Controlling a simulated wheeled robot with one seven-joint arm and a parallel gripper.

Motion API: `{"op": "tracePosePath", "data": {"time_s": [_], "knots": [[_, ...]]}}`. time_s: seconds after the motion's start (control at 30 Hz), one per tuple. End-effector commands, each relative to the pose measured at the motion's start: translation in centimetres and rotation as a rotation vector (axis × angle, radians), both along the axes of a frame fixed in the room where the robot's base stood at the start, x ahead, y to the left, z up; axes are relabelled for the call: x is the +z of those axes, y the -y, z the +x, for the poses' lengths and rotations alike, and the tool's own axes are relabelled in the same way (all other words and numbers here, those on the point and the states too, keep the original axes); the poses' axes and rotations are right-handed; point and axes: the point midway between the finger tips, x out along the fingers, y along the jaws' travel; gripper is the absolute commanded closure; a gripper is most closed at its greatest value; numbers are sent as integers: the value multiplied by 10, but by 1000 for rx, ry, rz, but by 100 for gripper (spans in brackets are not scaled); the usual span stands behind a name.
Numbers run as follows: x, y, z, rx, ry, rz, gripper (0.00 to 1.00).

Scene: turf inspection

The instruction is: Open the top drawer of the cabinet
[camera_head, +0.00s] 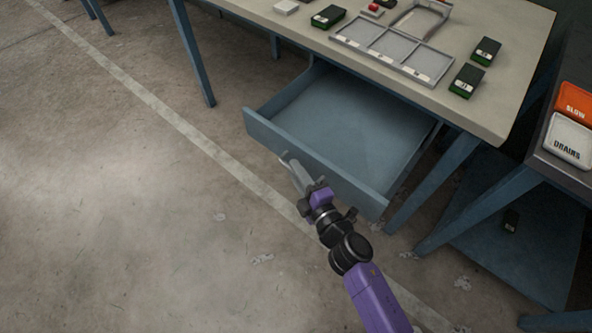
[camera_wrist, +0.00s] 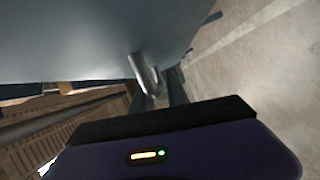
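The blue-grey top drawer (camera_head: 350,120) under the beige worktop is pulled well out and is empty inside. Its front panel (camera_head: 330,172) faces the open floor. My gripper (camera_head: 292,168) is at the outer face of this panel, left of its middle. In the wrist view the smooth grey panel (camera_wrist: 90,40) fills the top, and a pale metal handle (camera_wrist: 143,72) stands out from it between my dark fingers (camera_wrist: 158,92). Whether the fingers press on the handle or only surround it cannot be told.
The worktop (camera_head: 480,112) carries a grey divided tray (camera_head: 390,52) and several dark green boxes. A dark table at right holds orange (camera_head: 575,102) and white (camera_head: 568,140) trays. Blue table legs (camera_head: 432,182) stand right of the drawer. The concrete floor at left is clear.

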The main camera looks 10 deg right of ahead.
Motion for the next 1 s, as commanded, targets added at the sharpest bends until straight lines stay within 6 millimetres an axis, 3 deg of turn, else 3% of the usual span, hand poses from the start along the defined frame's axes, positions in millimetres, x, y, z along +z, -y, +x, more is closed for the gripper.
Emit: {"op": "tracePosePath", "data": {"time_s": [0.43,0.8,1.0], "knots": [[1,0,-4,3,1,1,67],[5,13,-58,2,0,0,67],[7,17,-74,3,1,1,67]]}}
